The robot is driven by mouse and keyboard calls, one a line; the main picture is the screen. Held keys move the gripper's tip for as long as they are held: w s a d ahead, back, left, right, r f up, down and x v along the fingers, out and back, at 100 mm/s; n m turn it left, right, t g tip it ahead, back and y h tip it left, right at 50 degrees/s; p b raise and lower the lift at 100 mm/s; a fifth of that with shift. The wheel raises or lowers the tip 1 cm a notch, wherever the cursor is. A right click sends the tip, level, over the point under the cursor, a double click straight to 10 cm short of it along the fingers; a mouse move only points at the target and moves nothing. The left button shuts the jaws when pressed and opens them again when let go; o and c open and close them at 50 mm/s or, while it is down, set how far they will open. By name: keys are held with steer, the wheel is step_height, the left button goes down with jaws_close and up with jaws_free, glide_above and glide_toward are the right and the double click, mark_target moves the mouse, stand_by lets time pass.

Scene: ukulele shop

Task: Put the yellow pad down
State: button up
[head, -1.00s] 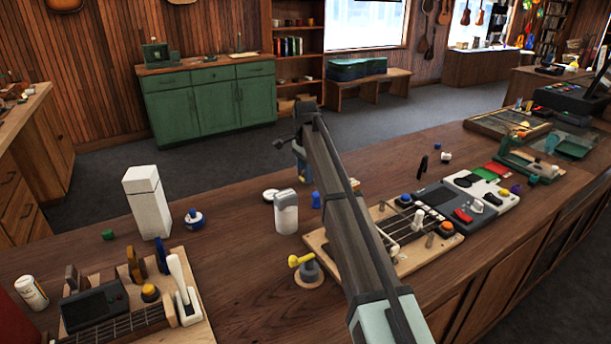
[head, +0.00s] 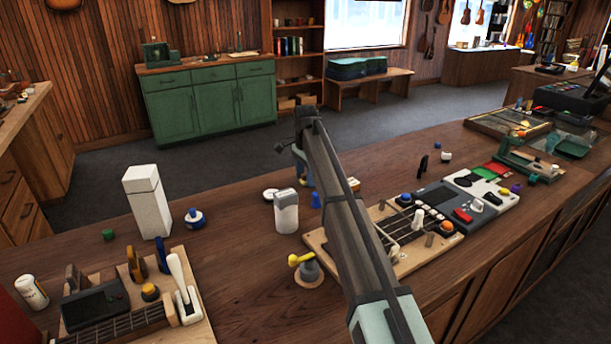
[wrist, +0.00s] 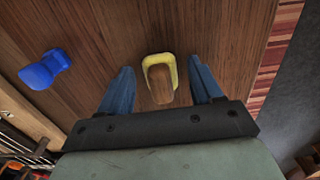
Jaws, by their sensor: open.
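The yellow pad (wrist: 166,59) shows in the wrist view as a yellow rim around a brown middle, on or just above the wooden counter. It is between the two blue fingers of my gripper (wrist: 160,70), with a visible gap on each side. The fingers are open and not closed on it.
A white canister (head: 286,212) and a wooden board with controls (head: 400,262) are nearby on the counter (head: 240,265). The counter's far edge is close, with the floor beyond.

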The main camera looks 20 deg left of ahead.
step_height(320, 180, up, 12)
steer(key=shift+r, duration=0.15)
stand_by(0.5)
